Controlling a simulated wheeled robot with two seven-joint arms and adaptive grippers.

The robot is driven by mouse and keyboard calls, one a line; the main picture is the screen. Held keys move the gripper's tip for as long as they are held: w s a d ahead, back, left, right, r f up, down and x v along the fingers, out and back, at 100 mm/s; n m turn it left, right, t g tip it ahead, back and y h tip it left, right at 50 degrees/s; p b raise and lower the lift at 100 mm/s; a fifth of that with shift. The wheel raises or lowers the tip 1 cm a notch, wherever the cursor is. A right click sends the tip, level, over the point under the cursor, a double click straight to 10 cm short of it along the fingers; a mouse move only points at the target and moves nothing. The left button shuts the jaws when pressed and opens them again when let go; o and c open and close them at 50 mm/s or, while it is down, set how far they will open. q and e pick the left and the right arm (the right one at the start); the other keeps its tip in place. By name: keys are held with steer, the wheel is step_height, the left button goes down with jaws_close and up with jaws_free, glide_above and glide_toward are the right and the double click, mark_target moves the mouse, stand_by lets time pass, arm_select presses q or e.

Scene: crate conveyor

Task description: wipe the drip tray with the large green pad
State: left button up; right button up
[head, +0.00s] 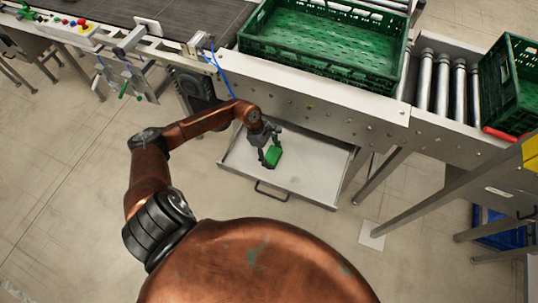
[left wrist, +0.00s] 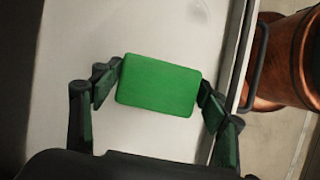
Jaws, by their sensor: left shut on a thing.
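The green pad (head: 273,157) is a small block with rounded corners. My left gripper (head: 267,152) is shut on it, and in the left wrist view the pad (left wrist: 158,85) sits between the two fingers, one at each short end. The drip tray (head: 312,168) is a shallow pale metal tray under the conveyor, pulled out, with a dark handle on its front. The pad and gripper are over the tray's floor, left of its middle. I cannot tell whether the pad touches the floor. In the left wrist view the tray (left wrist: 90,40) fills most of the background. My right gripper is out of view.
The conveyor frame (head: 300,100) runs above the tray's back edge. A green crate (head: 320,65) stands on it, and another green crate (head: 495,90) is at the right. A blue cable (head: 221,75) hangs at the tray's back left. Metal legs stand right of the tray.

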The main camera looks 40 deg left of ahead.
arm_select(q)
steer(key=shift+r+p, duration=1.1)
steer(key=shift+r, duration=1.4)
